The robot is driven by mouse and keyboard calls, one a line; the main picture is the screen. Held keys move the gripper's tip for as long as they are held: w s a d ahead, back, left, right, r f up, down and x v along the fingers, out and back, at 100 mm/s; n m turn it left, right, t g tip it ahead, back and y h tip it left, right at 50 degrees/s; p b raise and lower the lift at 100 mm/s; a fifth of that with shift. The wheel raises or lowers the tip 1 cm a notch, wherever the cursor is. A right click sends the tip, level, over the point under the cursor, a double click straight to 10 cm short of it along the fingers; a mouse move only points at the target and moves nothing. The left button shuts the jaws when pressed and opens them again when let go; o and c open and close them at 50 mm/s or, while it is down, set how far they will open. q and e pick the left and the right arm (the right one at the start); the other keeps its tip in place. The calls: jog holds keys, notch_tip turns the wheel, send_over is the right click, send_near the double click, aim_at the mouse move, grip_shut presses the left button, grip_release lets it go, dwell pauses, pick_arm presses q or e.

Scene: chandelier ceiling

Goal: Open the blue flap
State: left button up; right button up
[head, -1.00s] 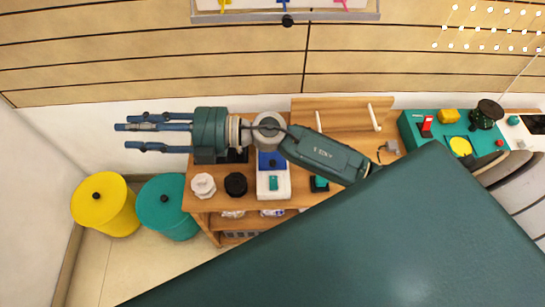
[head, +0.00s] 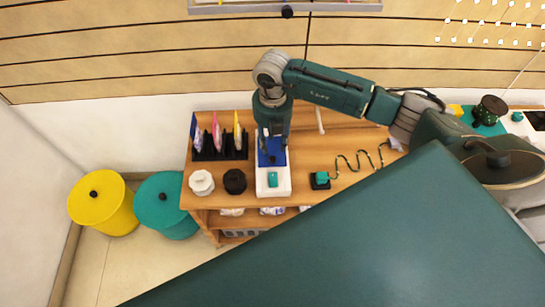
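The blue flap (head: 278,156) is at the back of a narrow white box (head: 273,190) on the wooden table. A green block (head: 272,179) is on the box's front part. My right gripper (head: 272,148) points down over the flap and covers part of it. Its fingers are dark and small here, so I cannot tell whether they touch the flap or how far apart they are. The flap looks closed, lying flat as far as it shows. My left gripper is not in view.
A black rack (head: 220,148) with coloured packets stands left of the box. A white jar (head: 201,183) and a black jar (head: 235,182) are in front of it. A green wavy cord (head: 360,162) lies right. Yellow (head: 103,203) and teal (head: 165,205) bins stand on the floor.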

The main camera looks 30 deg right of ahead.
aim_at(273, 157)
notch_tip(273, 157, down, 7)
jog(key=b, duration=0.4)
jog(key=shift+f+b, duration=0.2)
jog(key=shift+b, duration=0.1)
jog(key=shift+r, duration=0.1)
grip_shut()
